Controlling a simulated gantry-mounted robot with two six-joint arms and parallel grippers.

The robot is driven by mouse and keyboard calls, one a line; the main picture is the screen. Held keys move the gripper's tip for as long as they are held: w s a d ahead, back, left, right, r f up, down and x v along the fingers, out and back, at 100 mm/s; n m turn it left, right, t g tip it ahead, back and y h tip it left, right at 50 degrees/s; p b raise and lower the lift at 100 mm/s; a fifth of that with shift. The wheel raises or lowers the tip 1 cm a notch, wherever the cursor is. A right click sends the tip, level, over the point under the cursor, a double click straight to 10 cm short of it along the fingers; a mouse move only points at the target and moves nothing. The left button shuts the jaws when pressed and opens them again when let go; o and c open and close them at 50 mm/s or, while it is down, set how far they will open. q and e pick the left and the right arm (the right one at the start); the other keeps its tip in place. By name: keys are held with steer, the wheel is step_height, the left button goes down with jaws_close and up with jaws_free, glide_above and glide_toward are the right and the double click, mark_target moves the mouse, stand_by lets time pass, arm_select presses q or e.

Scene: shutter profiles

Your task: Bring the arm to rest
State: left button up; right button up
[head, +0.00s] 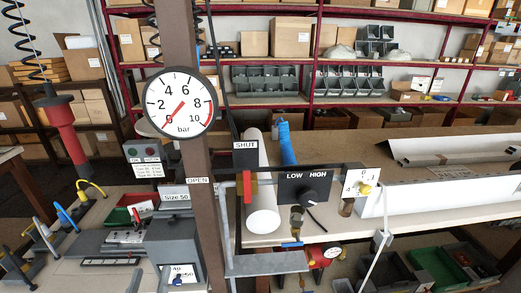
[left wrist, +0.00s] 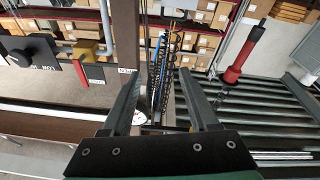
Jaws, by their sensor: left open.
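My left gripper (left wrist: 162,74) shows in the left wrist view as two dark fingers spread apart. The gap between them looks empty; coiled hoses and shelves show through it, well behind. I cannot make out this gripper surely in the head view. My right gripper is in neither view. In the head view a pressure gauge (head: 181,102) on the brown post has its red needle at about 0. A red valve handle (head: 247,187) stands upright below the SHUT sign (head: 245,144). A black LOW/HIGH switch box (head: 305,188) is right of it.
A brown post (head: 205,225) stands mid-view. A red hanging tool (left wrist: 240,55) and roller conveyor (left wrist: 265,115) are at the right in the left wrist view.

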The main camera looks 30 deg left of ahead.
arm_select(q)
steer(key=w+d+r+n+t, duration=0.1)
steer(key=w+d+r+t, duration=0.1)
steer(key=r, duration=0.6)
steer(key=w+d+r+t+h, duration=0.1)
steer(key=w+d+r+t, duration=0.15)
steer(key=r, duration=0.65)
steer(key=w+d+r+n+t, duration=0.1)
steer(key=w+d+r+t, duration=0.15)
steer(key=r, duration=0.55)
steer(key=d+r+m+t+h, duration=0.4)
steer(key=d+r+m+h, duration=0.5)
steer(key=m+h, duration=0.4)
step_height(320, 180, up, 35)
steer(key=p, duration=3.4)
steer(key=shift+s+a+n, duration=0.25)
steer(key=shift+a+n, duration=0.05)
steer(key=shift+a, duration=0.05)
